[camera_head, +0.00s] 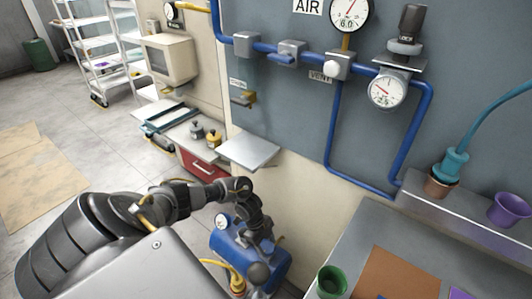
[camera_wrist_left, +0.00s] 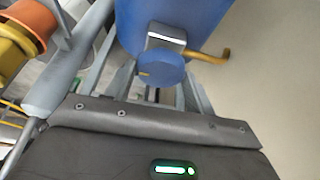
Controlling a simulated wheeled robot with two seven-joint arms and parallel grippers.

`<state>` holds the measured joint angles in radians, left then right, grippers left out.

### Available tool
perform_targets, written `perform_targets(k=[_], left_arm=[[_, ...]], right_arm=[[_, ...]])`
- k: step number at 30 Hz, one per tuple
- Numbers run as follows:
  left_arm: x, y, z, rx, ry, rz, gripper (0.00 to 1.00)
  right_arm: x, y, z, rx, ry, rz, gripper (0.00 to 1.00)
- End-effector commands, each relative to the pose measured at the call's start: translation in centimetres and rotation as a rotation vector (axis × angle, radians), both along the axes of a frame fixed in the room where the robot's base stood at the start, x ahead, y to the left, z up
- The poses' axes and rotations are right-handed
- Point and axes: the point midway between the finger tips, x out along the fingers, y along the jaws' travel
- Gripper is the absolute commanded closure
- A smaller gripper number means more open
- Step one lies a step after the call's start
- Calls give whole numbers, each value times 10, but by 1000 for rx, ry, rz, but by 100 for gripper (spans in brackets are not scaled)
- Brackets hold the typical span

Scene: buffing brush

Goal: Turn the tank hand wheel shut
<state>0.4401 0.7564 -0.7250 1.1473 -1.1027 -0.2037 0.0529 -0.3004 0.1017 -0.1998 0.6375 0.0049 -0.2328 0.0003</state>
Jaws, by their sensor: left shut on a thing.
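The blue tank (camera_head: 226,247) stands on the floor at the bottom middle of the head view, with a round gauge (camera_head: 222,220) on it. My left gripper (camera_head: 261,274) reaches down over the tank's right part. In the left wrist view the tank (camera_wrist_left: 205,18) fills the top middle. A blue round hand wheel (camera_wrist_left: 160,70) sits in front of it, below a metal bracket. My left gripper is shut on the hand wheel, though its fingertips are hard to make out. In the head view the arm hides the wheel. My right gripper is out of view.
A yellow hose (camera_head: 237,275) runs by the tank, and an orange and yellow fitting (camera_wrist_left: 25,30) is close at left in the wrist view. A grey shelf (camera_head: 249,150) juts from the wall behind. A bench with a green cup (camera_head: 331,283) stands right of the tank.

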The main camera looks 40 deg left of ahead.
Motion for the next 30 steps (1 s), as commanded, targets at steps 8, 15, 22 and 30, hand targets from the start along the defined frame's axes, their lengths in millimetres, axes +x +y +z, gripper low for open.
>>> perform_targets(k=[8,15,22,30], left_arm=[[0,1,-1,3,2,-55,69],[0,0,0,2,1,-60,69],[0,0,0,2,1,-60,38],[0,0,0,1,1,-59,24]], right_arm=[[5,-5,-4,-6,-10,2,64],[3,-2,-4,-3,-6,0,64],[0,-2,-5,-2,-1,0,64],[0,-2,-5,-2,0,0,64]])
